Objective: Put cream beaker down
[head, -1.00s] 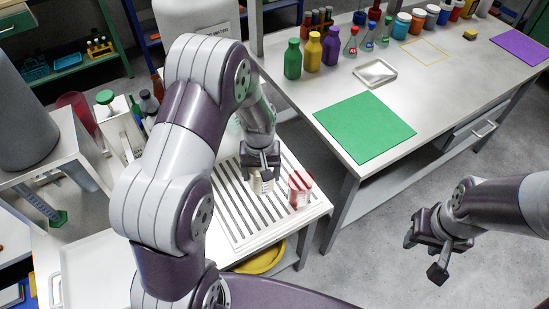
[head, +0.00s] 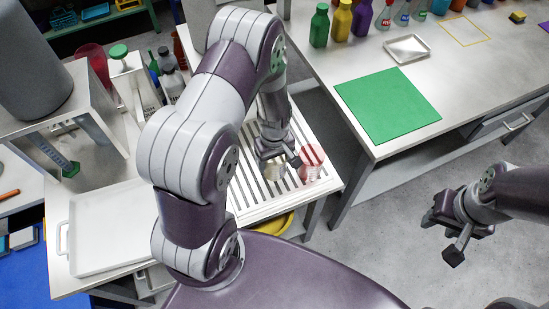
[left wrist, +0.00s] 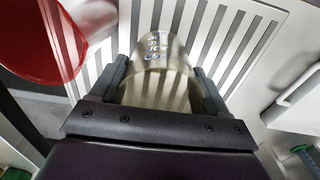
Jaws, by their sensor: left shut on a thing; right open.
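The cream beaker (head: 272,167) is at the slatted white rack (head: 246,216), under my left gripper (head: 278,158). In the left wrist view the beaker (left wrist: 160,75) sits between the two fingers of my left gripper (left wrist: 162,85), which is shut on it. The rack's slats show behind it; I cannot tell whether its base touches them. A red beaker (head: 311,160) stands just right of it and shows large at the upper left of the left wrist view (left wrist: 40,45). My right gripper (head: 455,225) is open and empty, over the floor.
A white tray (head: 110,230) lies left of the rack. A yellow round item (head: 275,225) is below the rack. The table at right holds a green mat (head: 388,105), a small metal tray (head: 407,48) and several bottles. Bare slats lie in front of the beakers.

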